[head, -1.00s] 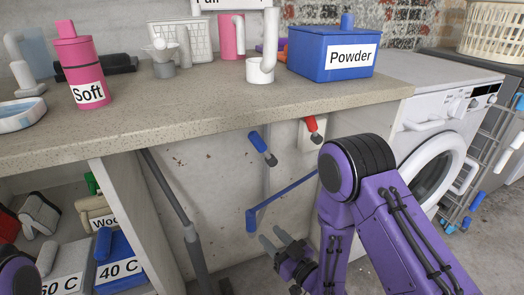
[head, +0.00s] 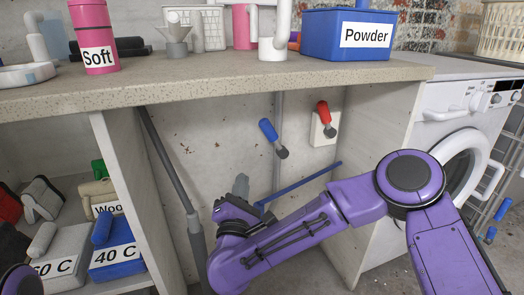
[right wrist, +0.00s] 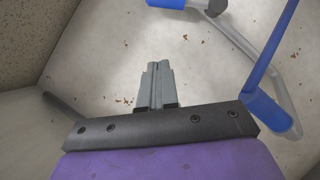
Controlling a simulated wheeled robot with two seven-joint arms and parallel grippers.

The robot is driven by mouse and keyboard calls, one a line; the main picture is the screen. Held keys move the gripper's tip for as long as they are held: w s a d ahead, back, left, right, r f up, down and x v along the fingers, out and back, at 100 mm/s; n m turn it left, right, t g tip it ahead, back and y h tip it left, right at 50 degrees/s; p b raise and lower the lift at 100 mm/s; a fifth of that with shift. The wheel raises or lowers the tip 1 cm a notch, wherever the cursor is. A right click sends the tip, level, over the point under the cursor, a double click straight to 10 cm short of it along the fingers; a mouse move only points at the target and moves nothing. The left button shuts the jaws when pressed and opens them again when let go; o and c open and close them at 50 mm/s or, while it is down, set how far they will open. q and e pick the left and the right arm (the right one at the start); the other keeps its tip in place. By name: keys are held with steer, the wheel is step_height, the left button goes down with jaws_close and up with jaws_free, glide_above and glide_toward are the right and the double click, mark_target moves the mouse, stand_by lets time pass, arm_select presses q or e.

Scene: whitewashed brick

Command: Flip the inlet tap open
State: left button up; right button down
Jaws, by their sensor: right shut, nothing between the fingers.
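A tap with a blue lever (head: 268,130) and a grey end sits on the back wall under the counter. A second tap with a red lever (head: 323,113) stands to its right on a white plate. My right gripper (head: 241,184) is below and left of the blue tap, its fingers pointing up and apart from it. In the right wrist view its fingers (right wrist: 156,84) are together and empty. Part of the blue lever (right wrist: 166,4) shows at that view's top edge. My left gripper is not in view.
A blue hose (head: 315,180) runs below the taps, close to my right gripper. A grey pipe (head: 165,158) slants down at left. The counter (head: 200,92) overhangs the recess. A washing machine (head: 440,150) stands at right.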

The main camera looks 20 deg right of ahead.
mark_target(274, 139)
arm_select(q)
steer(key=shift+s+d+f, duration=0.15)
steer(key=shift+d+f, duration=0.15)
arm_select(e)
steer(key=m, duration=0.2)
steer(key=r+m, duration=0.1)
steer(key=m, duration=0.1)
steer(key=shift+w+d+r+g+h, duration=0.1)
steer(key=shift+d+r+g+h, duration=0.1)
steer(key=shift+g+h, duration=0.2)
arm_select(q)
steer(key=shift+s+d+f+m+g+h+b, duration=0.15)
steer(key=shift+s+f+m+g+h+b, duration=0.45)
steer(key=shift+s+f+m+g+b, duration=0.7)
arm_select(e)
steer(key=s+d+r+x, duration=0.1)
steer(key=d+x, duration=0.1)
steer(key=x, duration=1)
steer(key=shift+w+d+r, duration=0.15)
steer(key=shift+d+r, duration=0.05)
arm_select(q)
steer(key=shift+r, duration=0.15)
